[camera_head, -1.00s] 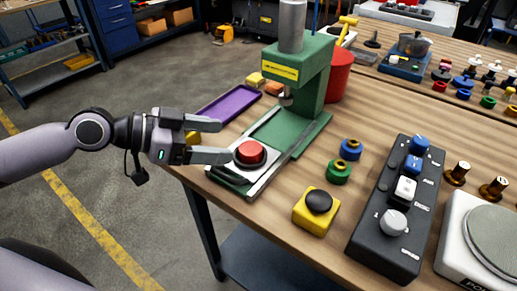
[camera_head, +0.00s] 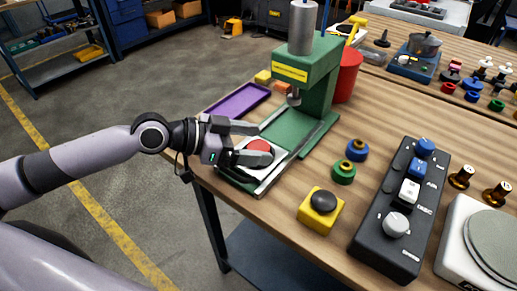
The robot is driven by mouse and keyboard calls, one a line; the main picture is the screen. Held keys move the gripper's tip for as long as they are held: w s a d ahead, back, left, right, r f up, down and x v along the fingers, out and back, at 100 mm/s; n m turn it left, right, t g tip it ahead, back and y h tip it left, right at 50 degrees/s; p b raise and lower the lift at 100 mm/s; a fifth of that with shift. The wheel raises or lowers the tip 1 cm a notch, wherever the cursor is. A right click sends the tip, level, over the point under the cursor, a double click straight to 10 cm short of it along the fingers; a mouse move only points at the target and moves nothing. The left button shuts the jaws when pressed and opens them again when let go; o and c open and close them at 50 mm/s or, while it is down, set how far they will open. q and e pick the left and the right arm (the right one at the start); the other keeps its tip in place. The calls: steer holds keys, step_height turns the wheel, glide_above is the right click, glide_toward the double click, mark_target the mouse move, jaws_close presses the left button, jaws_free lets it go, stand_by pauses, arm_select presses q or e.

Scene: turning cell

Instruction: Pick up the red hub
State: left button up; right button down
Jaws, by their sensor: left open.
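The red hub (camera_head: 259,146) sits on a pale plate at the front end of the green press's base (camera_head: 296,134). My left gripper (camera_head: 257,142) comes in from the left. Its two fingers are spread apart, one behind the hub and one in front of it, with the hub's top showing between them near the fingertips. I cannot tell whether either finger touches the hub. My right gripper does not show.
The green press (camera_head: 318,80) stands just behind the hub. A purple tray (camera_head: 238,101) lies to its left. Blue (camera_head: 357,150) and green (camera_head: 343,172) rings, a yellow button box (camera_head: 320,210) and a black control box (camera_head: 400,215) stand to the right.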

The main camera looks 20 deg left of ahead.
arm_select(q)
steer(key=c, duration=1.3)
steer(key=shift+r, duration=0.1)
steer(key=shift+c, duration=0.8)
